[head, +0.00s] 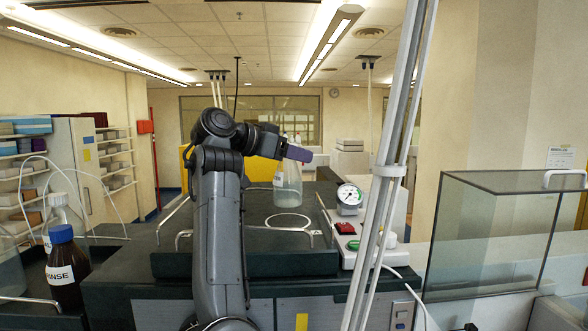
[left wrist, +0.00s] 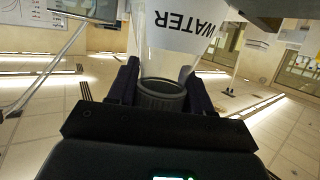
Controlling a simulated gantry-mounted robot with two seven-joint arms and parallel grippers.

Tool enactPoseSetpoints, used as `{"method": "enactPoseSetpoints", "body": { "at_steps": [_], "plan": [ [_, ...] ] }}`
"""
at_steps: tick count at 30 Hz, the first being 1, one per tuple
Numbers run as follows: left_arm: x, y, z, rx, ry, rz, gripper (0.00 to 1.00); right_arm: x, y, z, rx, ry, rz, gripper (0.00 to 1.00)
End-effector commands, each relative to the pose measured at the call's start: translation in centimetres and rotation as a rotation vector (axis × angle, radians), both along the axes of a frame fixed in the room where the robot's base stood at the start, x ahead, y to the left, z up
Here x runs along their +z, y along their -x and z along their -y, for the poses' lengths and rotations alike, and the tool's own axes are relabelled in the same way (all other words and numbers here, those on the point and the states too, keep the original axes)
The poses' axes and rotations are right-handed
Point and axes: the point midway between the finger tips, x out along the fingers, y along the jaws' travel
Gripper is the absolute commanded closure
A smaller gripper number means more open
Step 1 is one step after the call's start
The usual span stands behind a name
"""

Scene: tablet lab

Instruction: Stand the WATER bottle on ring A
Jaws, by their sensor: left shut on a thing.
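The clear WATER bottle (head: 288,188) hangs upright in the head view, held near its top by my left gripper (head: 297,153). In the left wrist view my left gripper (left wrist: 160,88) has its two dark fingers on either side of the bottle's dark cap (left wrist: 162,96), and the WATER label (left wrist: 190,27) shows. A white ring (head: 288,221) is marked on the dark bench top. The bottle's base shows just above and behind this ring in the picture; I cannot tell its exact height. My right gripper is out of view.
A brown RINSE bottle (head: 66,270) with a blue cap stands at the left. A gauge (head: 348,195) and a box with red and green buttons (head: 350,240) stand right of the ring. Low metal rails (head: 175,220) edge the bench. A glass enclosure (head: 490,235) is at the right.

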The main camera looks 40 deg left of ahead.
Motion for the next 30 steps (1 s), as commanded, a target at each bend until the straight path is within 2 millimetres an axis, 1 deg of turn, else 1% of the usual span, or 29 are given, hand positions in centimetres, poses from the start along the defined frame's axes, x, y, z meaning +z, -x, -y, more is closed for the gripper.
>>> {"method": "enactPoseSetpoints", "body": {
  "at_steps": [2,6,11,20,25,26,30],
  "plan": [
    [-0.3,0.0,0.0,0.000,0.000,0.001,1.00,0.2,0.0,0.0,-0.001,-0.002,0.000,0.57],
    [-2.0,0.0,0.0,0.001,0.002,-0.001,1.00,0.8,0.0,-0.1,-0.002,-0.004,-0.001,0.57],
    [-3.5,0.0,0.0,0.001,0.001,0.001,1.00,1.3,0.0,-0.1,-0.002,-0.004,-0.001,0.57],
    [-3.8,0.0,0.0,0.001,0.000,0.002,1.00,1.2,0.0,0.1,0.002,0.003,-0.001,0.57],
    [-4.3,0.0,0.0,0.001,0.000,0.002,1.00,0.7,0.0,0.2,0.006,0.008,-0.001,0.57],
    [-4.4,0.0,0.0,0.000,0.001,0.000,0.49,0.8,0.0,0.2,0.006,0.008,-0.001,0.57],
    [-4.2,0.0,0.0,0.000,0.001,0.000,0.27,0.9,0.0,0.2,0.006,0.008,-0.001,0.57]
  ]
}}
